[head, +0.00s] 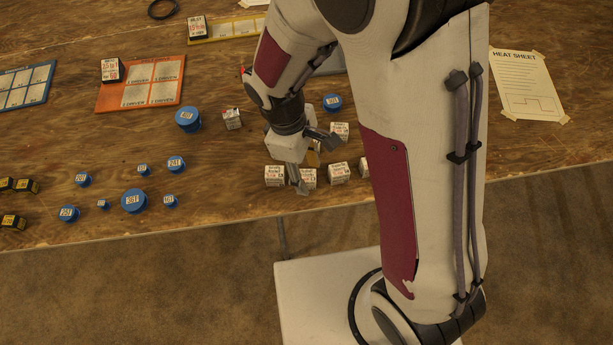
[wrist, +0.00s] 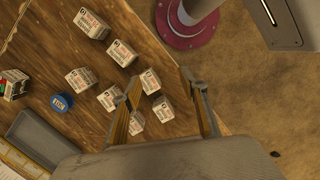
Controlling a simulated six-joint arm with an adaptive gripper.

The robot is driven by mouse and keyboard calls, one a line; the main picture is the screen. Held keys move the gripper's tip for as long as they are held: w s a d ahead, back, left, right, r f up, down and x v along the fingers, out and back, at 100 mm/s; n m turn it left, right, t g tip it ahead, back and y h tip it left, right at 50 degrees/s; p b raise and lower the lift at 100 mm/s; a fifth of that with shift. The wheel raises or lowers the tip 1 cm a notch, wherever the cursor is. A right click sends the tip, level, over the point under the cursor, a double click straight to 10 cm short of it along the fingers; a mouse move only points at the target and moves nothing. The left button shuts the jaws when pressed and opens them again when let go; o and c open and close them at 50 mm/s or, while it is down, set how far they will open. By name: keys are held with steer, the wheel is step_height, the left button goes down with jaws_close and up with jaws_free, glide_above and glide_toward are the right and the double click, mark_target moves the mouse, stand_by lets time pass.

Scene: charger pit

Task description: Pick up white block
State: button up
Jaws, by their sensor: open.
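Several white blocks with printed labels lie on the wooden table. In the head view, a front row near the table edge includes one block (head: 275,176) and another (head: 339,172). One white block (head: 339,131) lies behind the row, and another (head: 232,119) lies to the left. My gripper (head: 312,162) is open above the row, its fingers pointing down. In the wrist view my gripper (wrist: 161,78) is open and empty, with one white block (wrist: 150,81) and another (wrist: 163,110) appearing between its fingers. The left finger partly covers neighbouring blocks.
Blue cylinders, including a large one (head: 134,201), stand to the left. A blue cylinder (wrist: 62,102) and a grey tray (wrist: 36,138) show in the wrist view. An orange board (head: 140,98) lies behind. The table's front edge is close to the row.

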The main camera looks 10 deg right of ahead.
mark_target(306, 175)
steer(key=shift+w+a+f+n+t, duration=0.25)
steer(key=shift+w+f+n, duration=0.1)
steer(key=shift+w+n, duration=0.25)
steer(key=shift+w+a+f+n+t, duration=0.2)
steer(key=shift+w+f+n, duration=0.1)
steer(key=shift+w+n, duration=0.3)
steer(key=shift+w+a+n, duration=0.25)
steer(key=shift+w+n, duration=0.25)
steer(key=shift+n, duration=0.2)
steer(key=shift+f, duration=0.1)
steer(key=shift+d+f, duration=0.25)
steer(key=shift+f, duration=0.9)
steer(key=shift+f, duration=0.1)
steer(key=shift+s+d+f, duration=0.1)
steer(key=shift+d+f, duration=0.2)
steer(key=shift+f, duration=0.5)
steer(key=shift+s+d+f, duration=0.1)
steer(key=shift+d+f, duration=0.15)
steer(key=shift+f, duration=0.55)
steer(key=shift+d+f, duration=0.1)
steer(key=shift+f, duration=0.75)
steer(key=c, duration=1.2)
